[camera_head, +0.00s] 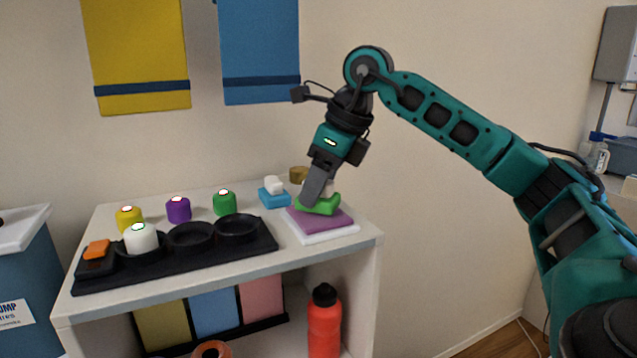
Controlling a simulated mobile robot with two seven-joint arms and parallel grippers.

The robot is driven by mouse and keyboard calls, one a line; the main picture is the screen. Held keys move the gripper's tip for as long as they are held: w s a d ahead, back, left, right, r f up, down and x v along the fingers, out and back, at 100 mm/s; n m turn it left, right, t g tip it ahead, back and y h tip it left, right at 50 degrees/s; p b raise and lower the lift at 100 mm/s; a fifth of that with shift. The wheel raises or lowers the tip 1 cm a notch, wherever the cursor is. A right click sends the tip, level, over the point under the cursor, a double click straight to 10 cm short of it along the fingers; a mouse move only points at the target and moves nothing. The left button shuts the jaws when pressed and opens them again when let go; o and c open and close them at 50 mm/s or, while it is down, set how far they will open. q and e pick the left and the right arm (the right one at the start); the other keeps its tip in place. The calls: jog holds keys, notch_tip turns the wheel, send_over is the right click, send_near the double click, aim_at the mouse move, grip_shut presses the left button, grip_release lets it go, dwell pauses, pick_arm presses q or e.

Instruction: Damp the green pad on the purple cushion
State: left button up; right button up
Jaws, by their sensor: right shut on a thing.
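The purple cushion (318,221) lies on a white base at the right end of the shelf top. The green pad (327,206) is on top of the cushion or just touching it; I cannot tell how firmly. My right gripper (314,196) points down and is shut on the pad's upper part, which its fingers partly hide. My left gripper is not in view.
A black tray (200,262) holds a white cylinder (140,238) and an orange block (97,250). Yellow, purple and green cylinders (224,203) stand behind it. A blue pad with a white top (273,195) and a brown cylinder (298,175) stand near the cushion.

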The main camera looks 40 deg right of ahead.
jog(key=shift+f, duration=0.15)
dwell(0.6)
jog(key=shift+f+b, duration=0.35)
jog(key=shift+f, duration=0.15)
dwell(1.1)
notch_tip(320, 180, up, 3)
jog(key=p, duration=0.2)
jog(key=shift+f+p, duration=0.15)
jog(key=shift+p, duration=0.2)
jog(key=shift+r+p, duration=0.8)
jog(key=shift+r, duration=1.45)
jog(key=shift+s, duration=0.1)
